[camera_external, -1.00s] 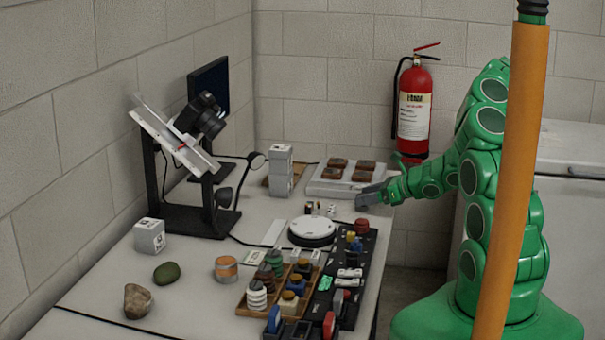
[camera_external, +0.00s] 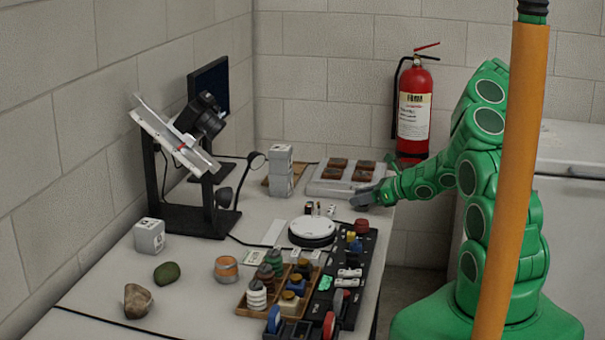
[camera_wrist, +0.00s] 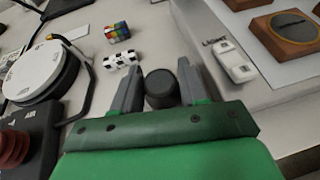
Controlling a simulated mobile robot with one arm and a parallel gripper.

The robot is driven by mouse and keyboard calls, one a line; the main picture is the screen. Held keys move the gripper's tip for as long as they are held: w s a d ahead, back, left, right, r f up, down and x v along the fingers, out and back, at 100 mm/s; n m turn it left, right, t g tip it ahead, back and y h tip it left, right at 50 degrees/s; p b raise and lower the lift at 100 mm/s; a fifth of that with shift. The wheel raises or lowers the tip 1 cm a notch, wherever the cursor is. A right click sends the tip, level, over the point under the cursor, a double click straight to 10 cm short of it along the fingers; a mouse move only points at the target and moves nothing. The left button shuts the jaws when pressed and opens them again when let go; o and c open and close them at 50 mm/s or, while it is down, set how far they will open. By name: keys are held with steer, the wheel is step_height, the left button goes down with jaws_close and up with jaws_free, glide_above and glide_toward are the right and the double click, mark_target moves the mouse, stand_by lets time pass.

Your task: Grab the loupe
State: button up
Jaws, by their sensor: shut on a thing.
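The loupe (camera_wrist: 161,88) appears to be the small black cylinder between my fingers in the wrist view. My gripper (camera_wrist: 160,85) is shut on it, with one grey finger on each side. In the external view, my gripper (camera_external: 362,198) is low at the right edge of the table, in front of the white tray. The loupe cannot be made out there. I cannot tell whether it touches the table.
The white tray (camera_wrist: 276,95) with brown blocks is close on the right. A patterned cube (camera_wrist: 117,32) and a checkered block (camera_wrist: 121,58) lie just ahead. A round white device (camera_wrist: 38,72) and a red knob (camera_wrist: 14,148) are left.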

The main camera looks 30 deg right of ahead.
steer(key=shift+r, duration=0.1)
steer(key=shift+r, duration=0.5)
step_height(320, 180, up, 2)
steer(key=shift+r, duration=0.1)
steer(key=s+a+r, duration=0.3)
steer(key=s+r, duration=0.6)
steer(key=s, duration=0.4)
steer(key=shift+s+a+r, duration=0.2)
steer(key=shift+s+r, duration=0.05)
steer(key=shift+r, duration=0.05)
